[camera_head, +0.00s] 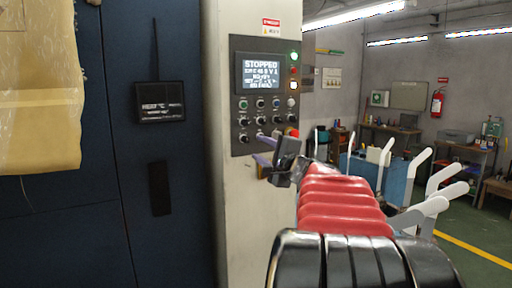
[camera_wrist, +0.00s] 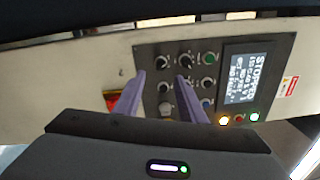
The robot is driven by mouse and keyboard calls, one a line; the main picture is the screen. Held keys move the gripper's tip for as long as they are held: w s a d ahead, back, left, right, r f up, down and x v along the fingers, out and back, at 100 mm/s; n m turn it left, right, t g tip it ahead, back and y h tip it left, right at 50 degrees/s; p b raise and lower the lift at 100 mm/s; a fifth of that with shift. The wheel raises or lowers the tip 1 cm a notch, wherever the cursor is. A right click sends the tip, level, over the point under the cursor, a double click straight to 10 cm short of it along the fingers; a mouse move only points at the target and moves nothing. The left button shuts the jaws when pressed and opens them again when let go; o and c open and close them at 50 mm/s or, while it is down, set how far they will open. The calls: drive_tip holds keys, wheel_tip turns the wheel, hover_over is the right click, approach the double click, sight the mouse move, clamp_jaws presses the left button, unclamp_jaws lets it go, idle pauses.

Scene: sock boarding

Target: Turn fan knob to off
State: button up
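The dark control panel (camera_head: 234,100) is on a pale column and carries several rows of knobs (camera_head: 243,121) below a screen reading "STOPPED" (camera_head: 262,71). The knob labels are too small to read, so I cannot tell which is the fan knob. My gripper (camera_head: 261,137) is at the lower part of the panel, its purple fingers pointing at it. In the wrist view my gripper (camera_wrist: 160,76) is open, with the fingers apart. A knob (camera_wrist: 163,88) shows between the fingers, with other knobs (camera_wrist: 208,84) to the right. I cannot tell whether a finger touches the panel.
The screen (camera_wrist: 246,76) and small lit lamps (camera_wrist: 239,119) are right of the fingers in the wrist view. A red part (camera_wrist: 112,98) is left of them. A dark blue cabinet (camera_head: 90,220) stands left of the column. White sock forms (camera_head: 440,180) stand at right.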

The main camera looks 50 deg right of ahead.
drive_tip(key=v, duration=0.5)
drive_tip(key=shift+s+a, duration=0.1)
drive_tip(key=shift+s, duration=0.15)
